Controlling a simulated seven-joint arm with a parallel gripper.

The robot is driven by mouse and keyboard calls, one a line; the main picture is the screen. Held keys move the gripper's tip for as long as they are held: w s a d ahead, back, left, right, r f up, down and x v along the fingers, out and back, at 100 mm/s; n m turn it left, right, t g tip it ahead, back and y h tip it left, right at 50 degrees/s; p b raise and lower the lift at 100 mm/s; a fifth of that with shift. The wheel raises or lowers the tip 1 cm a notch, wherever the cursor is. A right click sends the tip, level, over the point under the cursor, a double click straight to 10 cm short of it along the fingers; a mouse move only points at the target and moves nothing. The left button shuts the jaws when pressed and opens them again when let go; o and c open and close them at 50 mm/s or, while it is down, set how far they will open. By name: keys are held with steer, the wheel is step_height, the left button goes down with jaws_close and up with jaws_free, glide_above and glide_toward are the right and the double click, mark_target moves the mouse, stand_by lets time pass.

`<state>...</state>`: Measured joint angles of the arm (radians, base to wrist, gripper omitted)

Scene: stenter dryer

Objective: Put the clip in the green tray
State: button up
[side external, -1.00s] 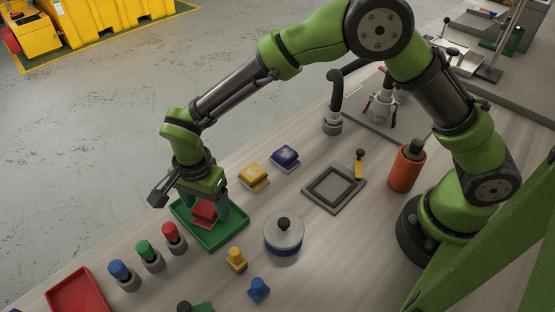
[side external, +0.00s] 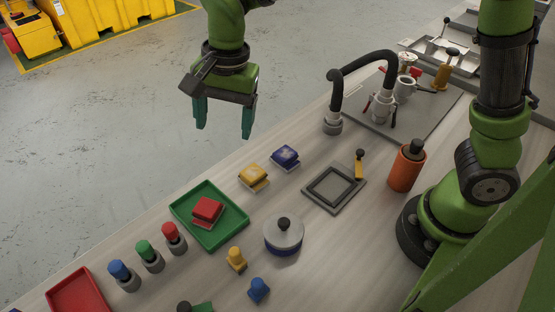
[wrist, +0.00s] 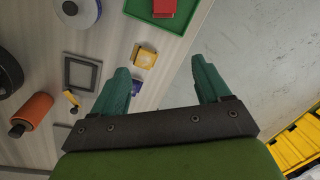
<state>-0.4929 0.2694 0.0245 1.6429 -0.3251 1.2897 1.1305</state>
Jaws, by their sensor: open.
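The green tray (side external: 229,237) lies on the bench in the side view, and its edge shows at the top of the wrist view (wrist: 187,14). A red block-like piece (side external: 208,209), which may be the clip, rests inside the tray; it also shows in the wrist view (wrist: 164,8). My gripper (side external: 224,128) is open and empty, raised well above the bench's far edge, clear of the tray. In the wrist view, its two teal fingers (wrist: 160,70) are apart with nothing between them.
Similar yellow (side external: 254,176) and blue (side external: 285,157) pieces lie beyond the tray. A round lidded pot (side external: 284,236) and several coloured pegs stand nearby. A grey square frame (side external: 335,189), an orange cylinder (side external: 405,170) and a red tray (side external: 80,294) are also on the bench.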

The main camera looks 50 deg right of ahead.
steer(key=s+d+r+n+t, duration=0.2)
steer(key=s+d+n+t, duration=0.1)
steer(key=s+d, duration=0.4)
steer(key=s+d+r+n+t, duration=0.2)
steer(key=s+d, duration=0.5)
steer(key=d, duration=0.4)
steer(key=shift+d+n+t+y, duration=0.4)
steer(key=shift+n+t, duration=0.1)
steer(key=shift+n, duration=0.7)
steer(key=shift+r, duration=0.15)
